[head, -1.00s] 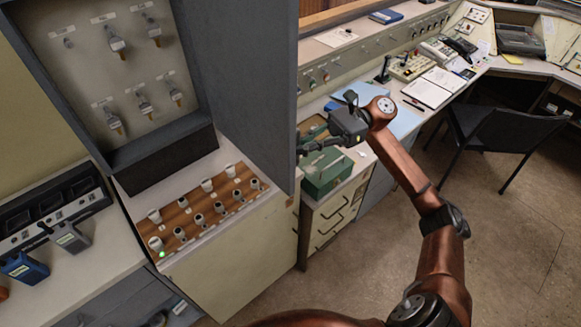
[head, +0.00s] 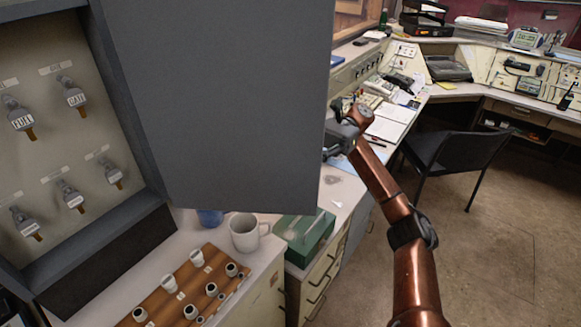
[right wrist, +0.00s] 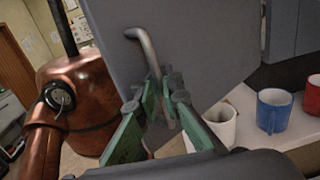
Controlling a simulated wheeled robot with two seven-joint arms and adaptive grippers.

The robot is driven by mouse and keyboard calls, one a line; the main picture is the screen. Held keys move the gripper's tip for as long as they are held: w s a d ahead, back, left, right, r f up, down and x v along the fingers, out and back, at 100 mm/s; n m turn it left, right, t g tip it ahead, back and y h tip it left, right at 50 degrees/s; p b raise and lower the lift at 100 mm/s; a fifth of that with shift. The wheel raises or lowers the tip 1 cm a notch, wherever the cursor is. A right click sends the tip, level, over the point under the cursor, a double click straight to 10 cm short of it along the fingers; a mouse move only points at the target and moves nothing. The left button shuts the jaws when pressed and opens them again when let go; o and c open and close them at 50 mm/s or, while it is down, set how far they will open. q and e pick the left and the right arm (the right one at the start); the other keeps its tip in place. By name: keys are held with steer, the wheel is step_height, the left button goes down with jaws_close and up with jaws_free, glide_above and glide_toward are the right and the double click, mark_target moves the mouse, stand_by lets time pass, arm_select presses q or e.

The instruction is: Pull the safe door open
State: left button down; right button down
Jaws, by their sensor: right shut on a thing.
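The grey safe (head: 105,240) stands at the left with its door (head: 220,100) swung wide, showing tagged keys (head: 72,95) on hooks inside. In the right wrist view the door's outer face (right wrist: 195,60) fills the middle, with a curved metal handle (right wrist: 150,55). My right gripper (right wrist: 158,105) has its green fingers shut on the handle's lower part. In the head view the right gripper (head: 335,143) is at the door's far edge, its fingertips mostly hidden behind the door. My left gripper is in neither view.
A white mug (head: 245,232) and a blue mug (head: 209,217) stand below the door; a red mug (right wrist: 312,97) shows in the wrist view. A green box (head: 305,236) sits on the drawer unit. A wooden board with knobs (head: 185,295) lies in front. A black chair (head: 455,155) stands right.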

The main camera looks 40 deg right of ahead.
stand_by(0.3)
steer(key=c, duration=2.4)
jaws_free()
steer(key=shift+s+d, duration=0.1)
steer(key=shift+d, duration=0.1)
steer(key=shift+a, duration=0.1)
